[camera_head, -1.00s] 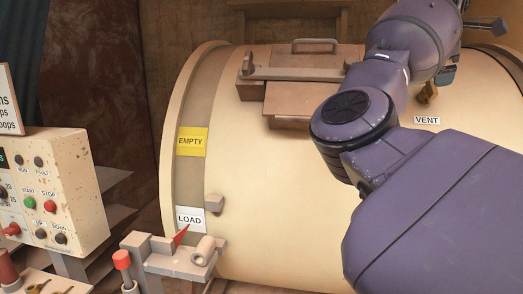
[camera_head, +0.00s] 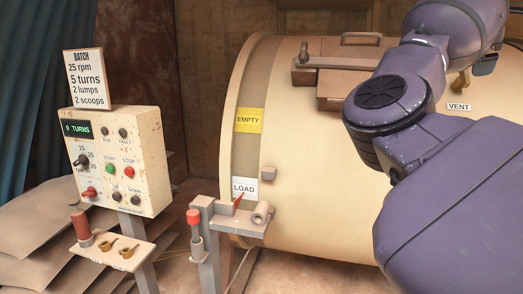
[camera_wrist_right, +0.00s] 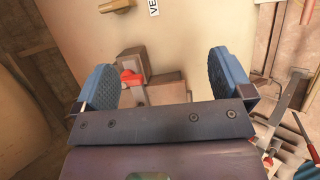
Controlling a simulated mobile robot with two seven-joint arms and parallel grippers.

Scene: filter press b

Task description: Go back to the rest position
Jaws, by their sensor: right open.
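My right arm crosses the right side of the head view in front of the cream drum (camera_head: 320,200); its gripper is mostly hidden there. In the right wrist view my right gripper (camera_wrist_right: 161,82) is open, its two blue pads wide apart. No object is gripped between them. A red-topped part (camera_wrist_right: 131,78) and brown blocks (camera_wrist_right: 165,90) show beyond the gap, against the drum. My left gripper is in neither view.
A control panel (camera_head: 148,165) reading "0 TURNS" stands at left, with a batch sign (camera_head: 84,75) above it and a small shelf (camera_head: 125,255) below. A grey bracket with a red pointer (camera_head: 239,199) stands before the drum. Sacks (camera_head: 40,235) lie at far left.

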